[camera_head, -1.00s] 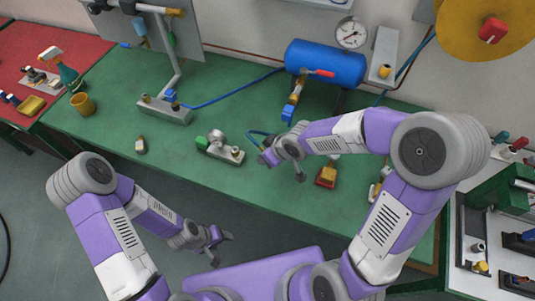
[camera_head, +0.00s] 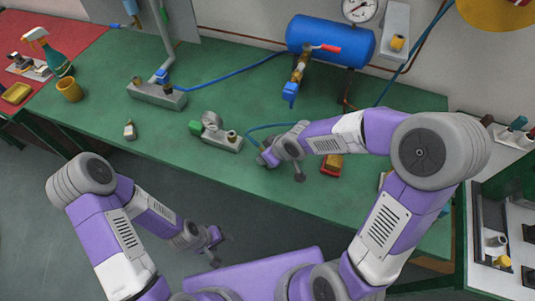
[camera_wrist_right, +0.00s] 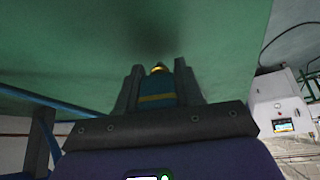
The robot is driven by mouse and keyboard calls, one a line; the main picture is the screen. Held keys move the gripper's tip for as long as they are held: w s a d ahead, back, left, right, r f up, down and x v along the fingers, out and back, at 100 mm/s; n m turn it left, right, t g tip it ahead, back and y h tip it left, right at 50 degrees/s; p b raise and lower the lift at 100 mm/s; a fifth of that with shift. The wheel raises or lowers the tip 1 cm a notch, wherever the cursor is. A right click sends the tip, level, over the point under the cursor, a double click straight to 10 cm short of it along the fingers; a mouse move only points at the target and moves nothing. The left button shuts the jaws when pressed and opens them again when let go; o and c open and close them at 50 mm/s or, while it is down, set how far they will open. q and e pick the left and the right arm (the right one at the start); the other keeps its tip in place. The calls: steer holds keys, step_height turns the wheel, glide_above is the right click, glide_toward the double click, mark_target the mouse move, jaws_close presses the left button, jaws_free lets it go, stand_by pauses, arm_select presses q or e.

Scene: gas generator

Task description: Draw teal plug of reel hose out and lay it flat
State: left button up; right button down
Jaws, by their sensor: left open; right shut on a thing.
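The teal plug (camera_wrist_right: 157,90), with a gold band and a gold tip, is between the fingers of my right gripper (camera_wrist_right: 157,82) in the right wrist view. That gripper is shut on it. In the head view my right gripper (camera_head: 284,168) is over the front part of the green bench, and the plug is too small to make out there. A blue hose (camera_head: 267,127) curves up to that gripper. The yellow reel (camera_head: 492,12) is cut off at the top right. My left gripper (camera_head: 215,247) is open and empty, in front of the bench edge.
The green bench (camera_head: 255,100) has free room at its middle. A grey fitting with a green end (camera_head: 217,133) stands left of my right gripper. A red and brass block (camera_head: 332,165) lies close on its right. A blue tank (camera_head: 330,41) is behind.

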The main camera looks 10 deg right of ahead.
steer(key=shift+f, duration=0.2)
steer(key=c, duration=0.6)
jaws_free()
steer(key=shift+c, duration=0.2)
steer(key=p+v, duration=0.4)
steer(key=v, duration=0.3)
steer(key=shift+r+p, duration=0.3)
steer(key=shift+p, duration=0.05)
steer(key=shift+s+r, duration=0.1)
